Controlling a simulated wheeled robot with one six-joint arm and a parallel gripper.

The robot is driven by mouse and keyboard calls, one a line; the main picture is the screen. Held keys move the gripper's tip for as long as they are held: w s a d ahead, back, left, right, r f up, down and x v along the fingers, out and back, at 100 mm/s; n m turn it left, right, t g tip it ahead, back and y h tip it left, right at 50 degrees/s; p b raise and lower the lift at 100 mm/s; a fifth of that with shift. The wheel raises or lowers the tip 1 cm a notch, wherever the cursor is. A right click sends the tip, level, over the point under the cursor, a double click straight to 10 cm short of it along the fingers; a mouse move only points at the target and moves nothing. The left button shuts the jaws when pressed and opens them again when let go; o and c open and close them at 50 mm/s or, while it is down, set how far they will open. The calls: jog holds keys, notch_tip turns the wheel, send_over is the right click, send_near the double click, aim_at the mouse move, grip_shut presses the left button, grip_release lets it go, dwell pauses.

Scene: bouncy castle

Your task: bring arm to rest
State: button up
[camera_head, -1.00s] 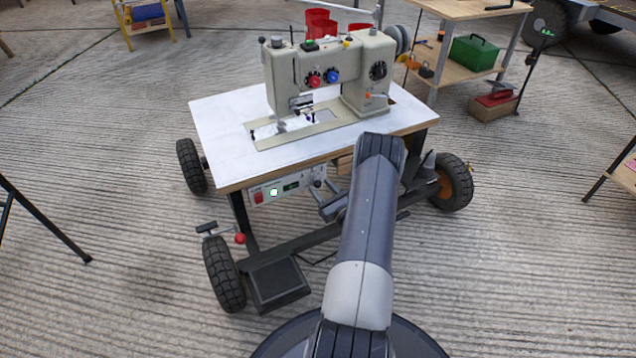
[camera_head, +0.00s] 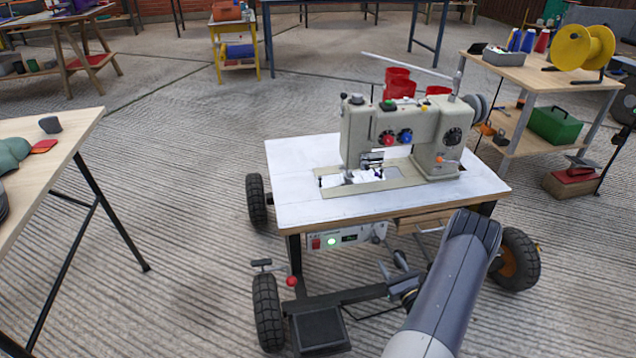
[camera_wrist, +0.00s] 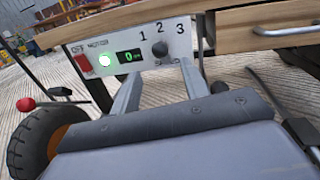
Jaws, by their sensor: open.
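My arm link (camera_head: 455,280) rises from the lower right in the head view, in front of the sewing table. My gripper (camera_wrist: 160,72) shows in the wrist view with its two grey fingers apart and nothing between them. The fingers point at the motor control panel (camera_wrist: 177,38) under the table edge and look close to it; I cannot tell whether they touch. The panel has a red switch (camera_wrist: 82,62), a lit green light (camera_wrist: 104,59), a display reading 0 and a knob (camera_wrist: 160,49) marked 1, 2, 3. The panel also shows in the head view (camera_head: 365,235).
The wheeled table (camera_head: 300,165) carries a sewing machine (camera_head: 430,122). A wooden drawer (camera_wrist: 265,28) is right of the panel. A table (camera_head: 75,125) stands at left, a shelf table (camera_head: 530,75) at back right. Floor (camera_head: 190,200) between left table and cart is clear.

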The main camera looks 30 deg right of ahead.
aim_at(375, 240)
jog(key=w+b, duration=0.1)
jog(key=w, duration=0.2)
jog(key=w+b, duration=0.1)
jog(key=w, duration=0.2)
jog(key=w+d, duration=0.1)
jog(key=w, duration=0.2)
jog(key=shift+w+r+b, duration=0.1)
jog(key=shift+w+b, duration=0.2)
jog(key=shift+b, duration=0.1)
jog(key=shift+w+r, duration=0.25)
jog(key=shift+a+f+n+p, duration=0.1)
jog(key=shift+a+n+p, duration=0.1)
jog(key=shift+n+p, duration=0.55)
jog(key=shift+d+f+m+b, duration=0.1)
jog(key=shift+m+b, duration=0.15)
jog(key=shift+b, duration=0.1)
